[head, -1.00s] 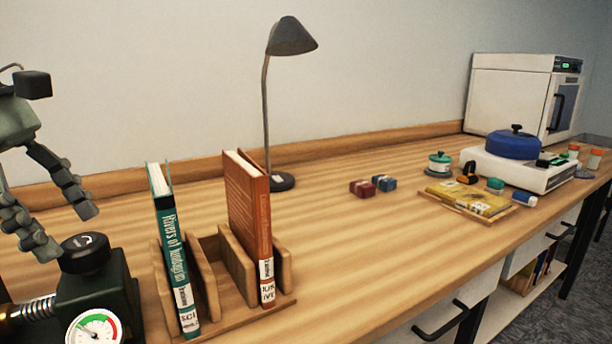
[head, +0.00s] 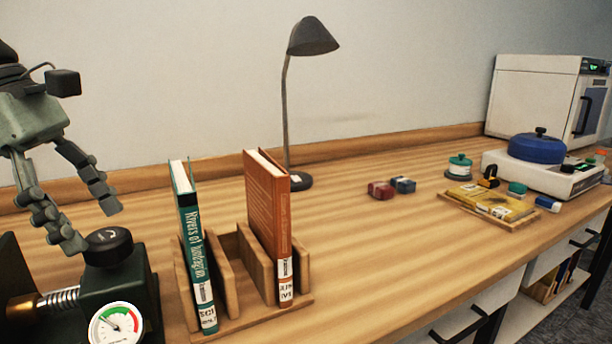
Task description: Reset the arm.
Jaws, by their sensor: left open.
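My left gripper (head: 97,226) is at the left of the head view, its two jointed fingers spread apart and pointing down. It is open and nothing shows between its fingers. It hangs above and behind a dark device with a black knob (head: 108,246) and a round gauge (head: 116,324); one fingertip appears close to the knob, and I cannot tell whether they touch. My right gripper is not in view.
A wooden book rack (head: 240,318) holds a teal book (head: 196,250) and an orange book (head: 267,225) just right of the device. A desk lamp (head: 313,38) stands behind. A scale with a blue pot (head: 537,148) is farther right.

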